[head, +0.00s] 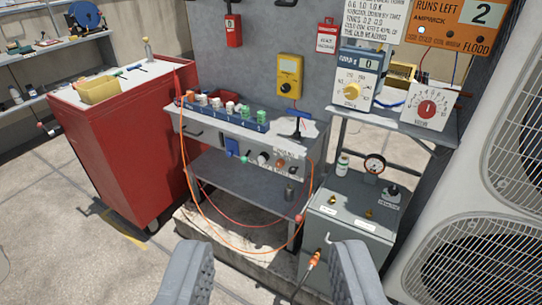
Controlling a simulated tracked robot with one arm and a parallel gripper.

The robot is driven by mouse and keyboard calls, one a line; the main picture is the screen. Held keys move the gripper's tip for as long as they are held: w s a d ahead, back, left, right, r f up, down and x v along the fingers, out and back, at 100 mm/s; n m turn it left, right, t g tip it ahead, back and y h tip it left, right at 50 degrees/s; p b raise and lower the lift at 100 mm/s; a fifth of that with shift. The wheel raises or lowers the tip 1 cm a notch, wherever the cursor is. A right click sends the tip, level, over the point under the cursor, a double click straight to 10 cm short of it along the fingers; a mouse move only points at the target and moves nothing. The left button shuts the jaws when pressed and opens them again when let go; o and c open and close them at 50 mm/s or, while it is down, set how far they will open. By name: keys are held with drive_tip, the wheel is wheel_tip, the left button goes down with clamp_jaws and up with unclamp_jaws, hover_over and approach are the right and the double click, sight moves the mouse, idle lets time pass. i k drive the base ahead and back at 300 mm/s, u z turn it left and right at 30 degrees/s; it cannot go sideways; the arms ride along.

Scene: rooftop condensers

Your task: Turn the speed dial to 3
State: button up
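My gripper (271,246) is at the bottom of the view, its two grey fingers wide apart with nothing between them. It is well short of the dials and below them in the picture. A blue-and-white box (356,79) on the right shelf has a yellow knob (352,91) and a small display that seems to read 0. To its right, a white box (423,107) has a red dial (426,108) with marks around it. The lettering is too small to tell which one is the speed dial, and the exact pointer positions are unclear.
A red cabinet (120,150) stands at left. A grey bench (245,135) in the middle carries several jars, and an orange cable (240,248) loops in front. A grey unit with a gauge (374,163) is below the shelf. Large condenser fans (480,260) fill the right side.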

sight(279, 164)
drive_tip(key=z, duration=0.1)
drive_tip(key=k, duration=0.5)
drive_tip(key=u, duration=0.75)
drive_tip(key=i, duration=1.65)
drive_tip(key=z, duration=0.5)
